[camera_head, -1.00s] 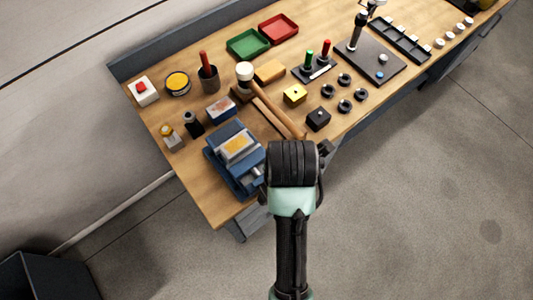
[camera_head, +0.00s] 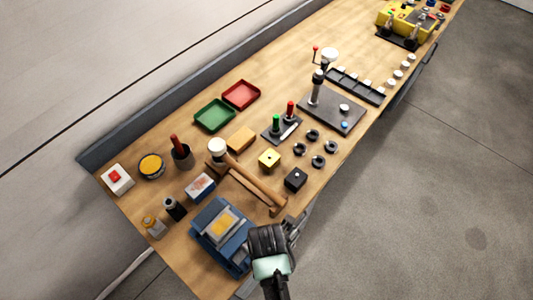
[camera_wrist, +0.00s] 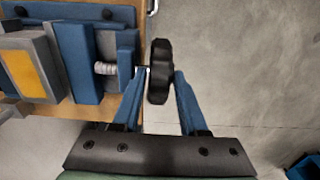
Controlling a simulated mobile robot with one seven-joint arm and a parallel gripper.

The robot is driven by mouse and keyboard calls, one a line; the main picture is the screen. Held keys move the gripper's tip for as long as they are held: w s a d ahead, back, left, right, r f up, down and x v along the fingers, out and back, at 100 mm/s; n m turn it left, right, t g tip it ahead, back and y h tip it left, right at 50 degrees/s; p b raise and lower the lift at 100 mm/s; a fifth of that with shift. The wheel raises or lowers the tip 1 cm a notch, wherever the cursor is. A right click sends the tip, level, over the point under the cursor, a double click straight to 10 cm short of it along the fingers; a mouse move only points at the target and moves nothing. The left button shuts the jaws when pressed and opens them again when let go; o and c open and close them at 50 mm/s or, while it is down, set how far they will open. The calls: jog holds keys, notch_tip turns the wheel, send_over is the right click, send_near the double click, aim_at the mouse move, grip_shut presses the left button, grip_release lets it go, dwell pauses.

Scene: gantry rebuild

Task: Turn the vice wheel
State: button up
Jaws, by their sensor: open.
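The blue vice (camera_head: 208,222) with a yellow pad on top sits at the near left corner of the wooden bench. In the wrist view the vice (camera_wrist: 82,62) fills the left side, with its pale screw (camera_wrist: 106,68) pointing right. The dark, lobed vice wheel (camera_wrist: 160,62) stands past the screw end. My gripper (camera_wrist: 162,76) is open, with its two blue fingers on either side of the wheel. I cannot tell whether either finger touches it. In the head view my arm's dark end hides the wheel, and my gripper shows only partly beside the vice.
A wooden-handled mallet (camera_head: 248,181) lies near the vice. A red-button box (camera_head: 118,180) and small bottles stand left. Open floor lies in front of the bench.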

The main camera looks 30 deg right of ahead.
jog(key=shift+w+f, duration=0.1)
jog(key=shift+f, duration=0.85)
grip_shut()
